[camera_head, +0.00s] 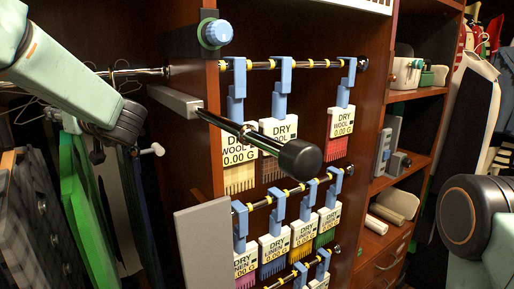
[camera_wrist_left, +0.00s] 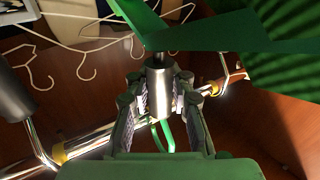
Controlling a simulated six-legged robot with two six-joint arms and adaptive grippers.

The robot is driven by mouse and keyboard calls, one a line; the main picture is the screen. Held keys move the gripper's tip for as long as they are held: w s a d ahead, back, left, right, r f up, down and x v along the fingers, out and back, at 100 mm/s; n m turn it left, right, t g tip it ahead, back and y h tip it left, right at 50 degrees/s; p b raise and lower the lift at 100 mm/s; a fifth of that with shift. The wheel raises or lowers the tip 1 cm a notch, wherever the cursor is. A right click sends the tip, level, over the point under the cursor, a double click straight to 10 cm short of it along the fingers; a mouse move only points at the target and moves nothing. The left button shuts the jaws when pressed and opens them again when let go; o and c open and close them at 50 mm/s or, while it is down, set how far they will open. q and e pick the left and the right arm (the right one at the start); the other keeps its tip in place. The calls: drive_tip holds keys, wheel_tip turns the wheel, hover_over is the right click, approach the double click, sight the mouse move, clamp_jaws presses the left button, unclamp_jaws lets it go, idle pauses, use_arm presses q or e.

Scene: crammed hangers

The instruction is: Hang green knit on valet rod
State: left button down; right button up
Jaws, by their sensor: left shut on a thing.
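The green knit (camera_head: 76,205) hangs at the left of the head view, below the wardrobe's closet rail. My left gripper (camera_wrist_left: 160,82) is shut on the grey cylindrical neck of the knit's hanger (camera_wrist_left: 158,88). A green hook (camera_wrist_left: 163,135) shows between the fingers, close to a chrome rail; whether it touches the rail I cannot tell. In the head view my left arm hides most of this gripper. The valet rod (camera_head: 240,129) sticks out from the wooden panel, bare, with a black end knob. My right gripper is out of view.
A chrome closet rail (camera_head: 140,73) holds dark clothes (camera_head: 40,215) crowded beside the knit. White hangers (camera_wrist_left: 85,50) show in the left wrist view. Shelves (camera_head: 415,95) are at right.

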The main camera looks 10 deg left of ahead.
use_arm(q)
drive_tip(key=shift+s+d+r, duration=0.1)
drive_tip(key=shift+s+d, duration=1.2)
drive_tip(key=shift+s, duration=0.3)
drive_tip(key=shift+s+d, duration=0.15)
